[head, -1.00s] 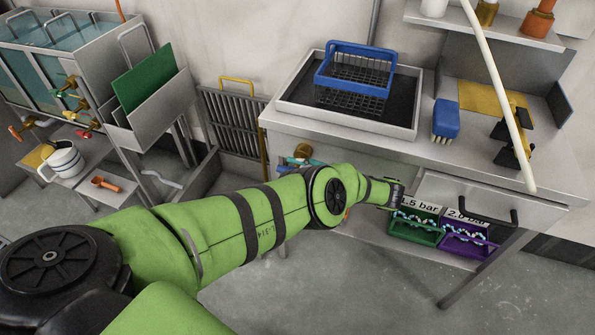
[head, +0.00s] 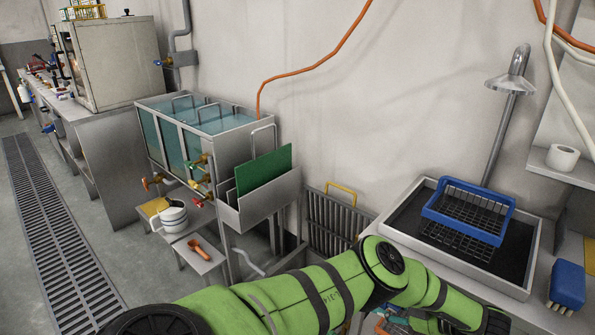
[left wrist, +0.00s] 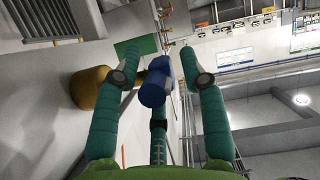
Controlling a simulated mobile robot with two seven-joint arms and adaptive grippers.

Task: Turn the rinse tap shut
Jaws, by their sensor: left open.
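A tap with a rounded blue handle (left wrist: 155,82) and a brass-coloured body (left wrist: 90,88) shows close up in the left wrist view. My left gripper (left wrist: 160,55) has its teal fingers spread open. The blue handle appears between them; I cannot tell whether any finger touches it. In the head view my left arm reaches to the bottom right, and the gripper is mostly hidden near the front of the rinse bench. My right gripper is out of view.
A tray (head: 405,215) with a blue wire basket (head: 468,212) stands below a shower head (head: 510,84). A blue brush (head: 567,285) lies beside it. Left stand tanks (head: 230,148) with several small taps, a green plate (head: 264,170) and a white jug (head: 174,220).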

